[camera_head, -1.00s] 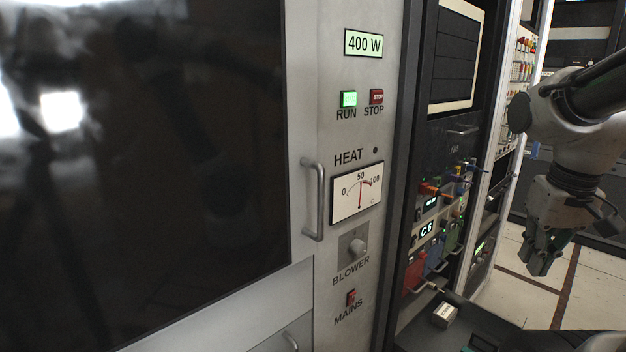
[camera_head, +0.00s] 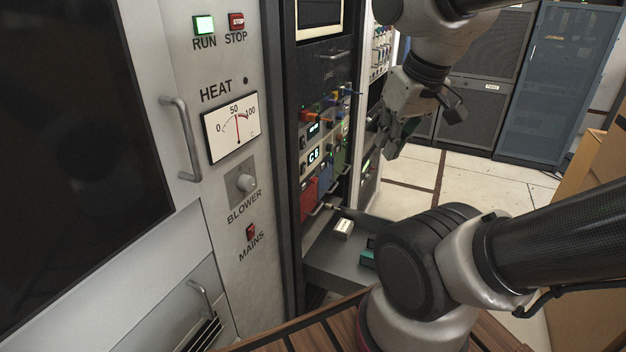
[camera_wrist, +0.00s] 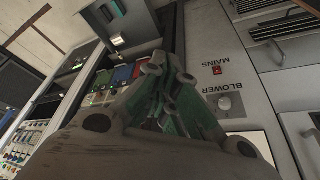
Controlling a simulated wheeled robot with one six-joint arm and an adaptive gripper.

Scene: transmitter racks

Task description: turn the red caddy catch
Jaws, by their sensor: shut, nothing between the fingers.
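The red caddy (camera_head: 309,198) sits low in the dark rack in the head view, left of a blue caddy (camera_head: 325,177) and a green one (camera_head: 340,160). Its catch is too small to make out. My gripper (camera_head: 387,148) is shut and empty, in the air to the right of the rack front, apart from the caddies. In the wrist view my gripper (camera_wrist: 168,95) fills the middle, and the rack shows upside down behind it.
A grey shelf (camera_head: 345,262) juts out below the caddies, with a small white labelled box (camera_head: 344,228) and a teal item (camera_head: 367,258) on it. The grey transmitter cabinet (camera_head: 215,185) stands at left. Tiled floor (camera_head: 465,185) is open behind my gripper.

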